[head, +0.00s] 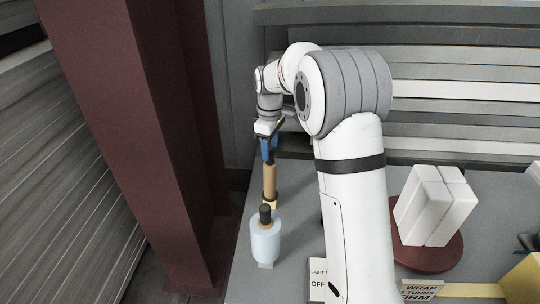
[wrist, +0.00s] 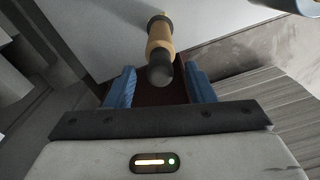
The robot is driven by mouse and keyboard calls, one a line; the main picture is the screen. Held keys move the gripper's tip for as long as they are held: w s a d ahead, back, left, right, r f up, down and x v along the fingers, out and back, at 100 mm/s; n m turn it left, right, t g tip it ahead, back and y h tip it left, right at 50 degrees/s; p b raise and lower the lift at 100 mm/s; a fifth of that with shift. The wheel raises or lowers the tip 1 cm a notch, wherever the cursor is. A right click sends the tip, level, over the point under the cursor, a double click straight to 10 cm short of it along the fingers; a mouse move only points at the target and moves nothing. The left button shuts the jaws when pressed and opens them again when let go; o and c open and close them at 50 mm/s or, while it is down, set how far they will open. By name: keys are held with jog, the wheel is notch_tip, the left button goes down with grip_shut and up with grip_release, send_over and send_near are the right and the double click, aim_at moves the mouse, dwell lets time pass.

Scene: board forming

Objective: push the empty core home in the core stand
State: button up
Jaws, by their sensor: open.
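The empty core (head: 269,183) is a slim tan tube, roughly upright near the table's left edge in the head view. Its foot is at a small yellowish piece (head: 270,204), seemingly the core stand; how deep it sits cannot be told. My gripper (head: 268,155) is directly above the core, with blue fingers pointing down. In the wrist view, the core (wrist: 160,40) has a dark rounded end facing me. That end shows between the two spread fingers of my gripper (wrist: 160,82), with gaps on both sides. Whether anything touches it is unclear.
A pale blue roll with a dark knob (head: 266,243) stands just in front of the core. White blocks (head: 436,205) sit on a dark red round plate (head: 440,254) at right. A dark red column (head: 135,130) rises left of the table.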

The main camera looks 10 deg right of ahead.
jog(key=shift+r, duration=2.05)
jog(key=s+d+r+m+t, duration=0.1)
jog(key=s+d+r+m, duration=0.15)
jog(key=s, duration=0.55)
jog(key=s+d+r+m+t, duration=0.1)
jog(key=s+d+m, duration=0.15)
jog(key=s, duration=0.55)
jog(key=s+d+r+m, duration=0.2)
jog(key=s+m, duration=0.2)
jog(key=s, duration=0.4)
jog(key=s+f+m+t, duration=0.1)
jog(key=s+f+m, duration=0.2)
jog(key=s, duration=0.6)
jog(key=shift+d+f, duration=0.35)
jog(key=shift+d, duration=0.05)
